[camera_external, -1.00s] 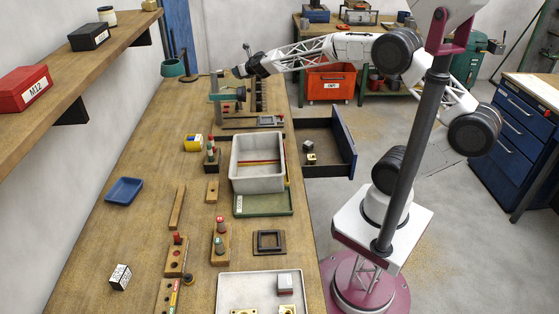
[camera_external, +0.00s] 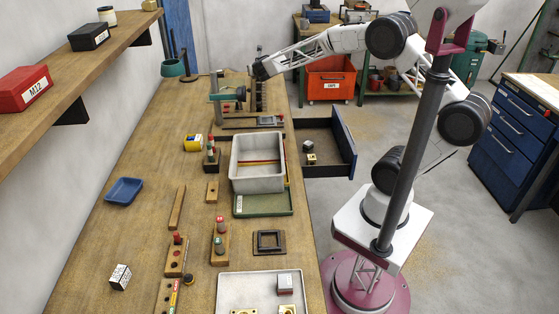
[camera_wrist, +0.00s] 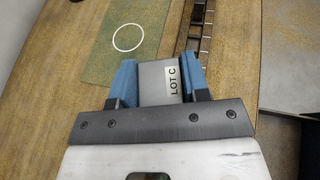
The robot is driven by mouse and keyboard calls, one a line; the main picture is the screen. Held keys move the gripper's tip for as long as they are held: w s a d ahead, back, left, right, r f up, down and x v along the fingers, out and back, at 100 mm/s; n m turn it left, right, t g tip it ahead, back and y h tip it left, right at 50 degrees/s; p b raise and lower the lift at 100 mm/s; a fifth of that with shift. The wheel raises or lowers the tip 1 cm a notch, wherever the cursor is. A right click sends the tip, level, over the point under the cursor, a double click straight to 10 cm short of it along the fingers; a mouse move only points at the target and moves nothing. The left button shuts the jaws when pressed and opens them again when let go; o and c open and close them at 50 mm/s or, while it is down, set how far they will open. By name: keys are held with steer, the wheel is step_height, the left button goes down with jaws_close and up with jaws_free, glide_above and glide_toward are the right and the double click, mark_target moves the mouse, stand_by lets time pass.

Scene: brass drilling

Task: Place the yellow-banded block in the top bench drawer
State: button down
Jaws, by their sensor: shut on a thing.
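In the wrist view my gripper (camera_wrist: 158,80) is shut on a grey block (camera_wrist: 158,84) with a white "LOT C" label. No yellow band shows on its visible faces. In the external view my gripper (camera_external: 259,70) is above the far end of the bench, and the block in it is too small to make out. The open bench drawer (camera_external: 347,132) sticks out from the right side of the bench, nearer the camera than my gripper. Two small blocks (camera_external: 308,146) (camera_external: 311,159) lie in it, with bare floor around them.
A grey bin (camera_external: 258,184) stands on the bench left of the drawer. A dark rack (camera_wrist: 203,30) and a green mat with a white ring (camera_wrist: 95,45) lie below my gripper. An orange bin (camera_external: 331,84) stands beyond the drawer.

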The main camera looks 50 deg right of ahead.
steer(key=s+d+f+n+g+y, duration=0.7)
steer(key=n+y, duration=0.3)
steer(key=n, duration=0.4)
steer(key=s+d+f+n+g+y, duration=0.4)
steer(key=s+d+n+g+y, duration=0.5)
steer(key=n, duration=0.5)
steer(key=s+a+f+m+t+h, duration=0.1)
steer(key=s+f+m+t+h, duration=0.2)
steer(key=f+m+t+h, duration=0.9)
steer(key=shift+s+a+f+m+t+h, duration=0.3)
steer(key=shift+f+m+t, duration=1.05)
steer(key=shift+m+t, duration=2.65)
